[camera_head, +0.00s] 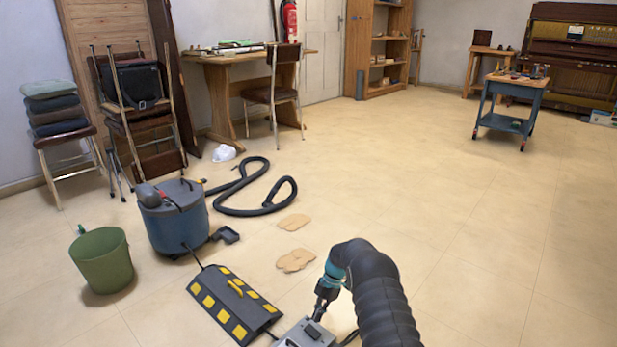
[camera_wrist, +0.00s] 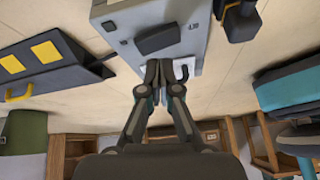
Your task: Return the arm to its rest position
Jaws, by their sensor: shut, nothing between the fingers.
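My arm reaches in from the bottom right of the head view, and my gripper (camera_head: 320,308) points down at a grey box (camera_head: 305,335) at the bottom edge. In the wrist view my gripper (camera_wrist: 158,75) is shut and empty, its fingertips in front of the edge of the same grey box (camera_wrist: 165,28), which has a dark panel on it. Whether the fingertips touch the box I cannot tell. The lower part of the box is cut off in the head view.
A black and yellow cable ramp (camera_head: 235,303) lies left of the box. Beyond it stand a blue vacuum (camera_head: 175,222) with a hose and a green bin (camera_head: 102,262). Flat tan pieces (camera_head: 296,261) lie on the floor. The floor at right is clear up to a blue cart (camera_head: 510,105).

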